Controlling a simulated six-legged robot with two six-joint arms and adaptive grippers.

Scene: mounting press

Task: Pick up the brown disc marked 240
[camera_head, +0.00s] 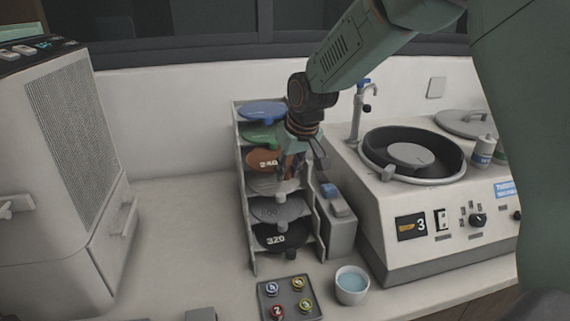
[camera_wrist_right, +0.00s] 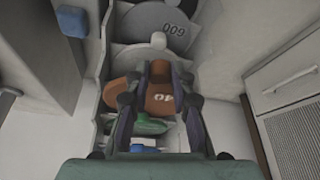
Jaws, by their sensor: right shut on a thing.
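The brown disc marked 240 (camera_head: 262,160) sits in its slot of the upright rack (camera_head: 244,205), below a green disc (camera_head: 258,135) and a blue disc (camera_head: 262,111). My right gripper (camera_head: 291,172) reaches in from the upper right at the front of the rack and partly covers the disc. In the right wrist view my right gripper (camera_wrist_right: 160,72) has its fingers closed over the brown disc (camera_wrist_right: 158,103), hiding part of its number. The disc appears still within the rack. My left gripper is not in view.
A grinding machine (camera_head: 440,220) stands close right, with a small grey box (camera_head: 337,225) between. The counter left of the rack is clear.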

